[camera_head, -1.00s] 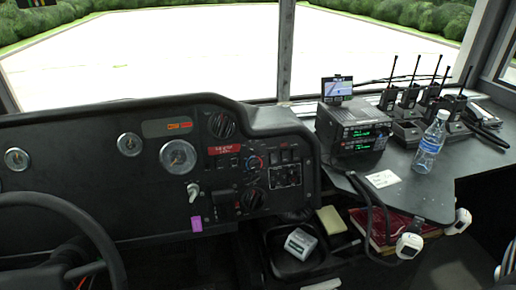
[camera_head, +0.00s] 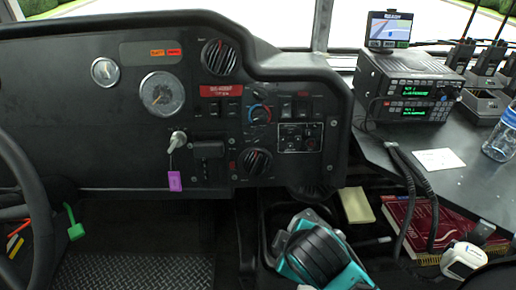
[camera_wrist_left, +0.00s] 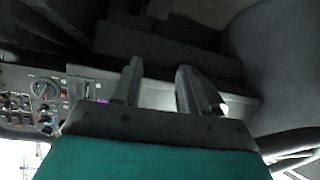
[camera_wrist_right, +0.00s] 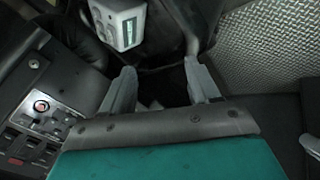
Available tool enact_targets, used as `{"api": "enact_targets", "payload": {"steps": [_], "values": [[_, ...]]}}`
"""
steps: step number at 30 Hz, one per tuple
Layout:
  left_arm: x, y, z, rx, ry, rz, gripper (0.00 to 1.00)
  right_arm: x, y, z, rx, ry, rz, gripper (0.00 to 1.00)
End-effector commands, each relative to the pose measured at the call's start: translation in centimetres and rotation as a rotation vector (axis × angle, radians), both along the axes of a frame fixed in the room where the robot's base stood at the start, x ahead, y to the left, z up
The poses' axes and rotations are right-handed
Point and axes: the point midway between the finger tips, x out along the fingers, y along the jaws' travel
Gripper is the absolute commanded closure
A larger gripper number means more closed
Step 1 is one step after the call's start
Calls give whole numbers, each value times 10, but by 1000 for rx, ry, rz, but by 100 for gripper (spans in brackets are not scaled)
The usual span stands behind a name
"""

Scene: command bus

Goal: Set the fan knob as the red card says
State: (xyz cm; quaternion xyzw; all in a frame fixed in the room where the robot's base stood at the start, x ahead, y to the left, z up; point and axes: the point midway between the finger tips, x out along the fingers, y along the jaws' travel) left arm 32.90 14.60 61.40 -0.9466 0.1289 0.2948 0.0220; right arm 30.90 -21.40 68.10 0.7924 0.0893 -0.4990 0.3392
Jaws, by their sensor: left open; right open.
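The red card (camera_head: 221,91) is on the black dashboard, its text too small to read. The lower knob also shows in the left wrist view (camera_wrist_left: 45,90). My left gripper (camera_wrist_left: 155,75) is open and empty, outside the head view. My right gripper (camera_wrist_right: 160,82) is open and empty; its teal body covers the tray below the dashboard in the head view.
A key with a purple tag (camera_head: 174,181) hangs left of the lower knob. A switch panel (camera_head: 300,137) is to its right. A white device (camera_wrist_right: 122,22) lies beyond my right fingertips. Radios (camera_head: 410,95) and a bottle (camera_head: 501,135) stand on the right counter. The steering wheel (camera_head: 40,225) is left.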

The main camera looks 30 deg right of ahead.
Motion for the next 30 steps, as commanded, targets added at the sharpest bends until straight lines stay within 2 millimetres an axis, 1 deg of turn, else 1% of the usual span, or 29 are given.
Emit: {"api": "enact_targets", "payload": {"steps": [1,2,5,6,8,9,11,12,15,18,22,26,30], "values": [[3,0,2,-1,-9,-1,57,17,0,10,-118,-25,87,39],[4,0,4,-2,-14,-1,57,27,-1,17,-196,-36,140,39],[6,0,8,-4,-23,-1,57,60,0,47,-491,-72,315,39],[6,0,9,-3,-22,0,57,73,1,62,-620,-80,380,39],[5,1,9,-2,-22,-1,57,91,5,86,-820,-85,465,39],[5,1,8,-1,-22,0,57,101,9,103,-950,-80,511,39],[5,2,8,0,-21,0,57,112,14,127,-1129,-64,561,39],[5,2,7,2,-20,1,57,118,18,142,-1236,-51,584,39],[4,3,6,4,-16,0,57,126,27,171,-1447,-10,615,39],[2,3,4,6,-12,-1,57,130,33,189,-1576,26,622,39],[1,4,1,6,-10,0,57,135,33,197,-1639,47,623,39],[1,3,-4,6,-6,-1,57,149,22,196,-1642,50,620,39],[0,3,-10,5,0,-3,57,171,4,195,-1640,50,620,39]]}}
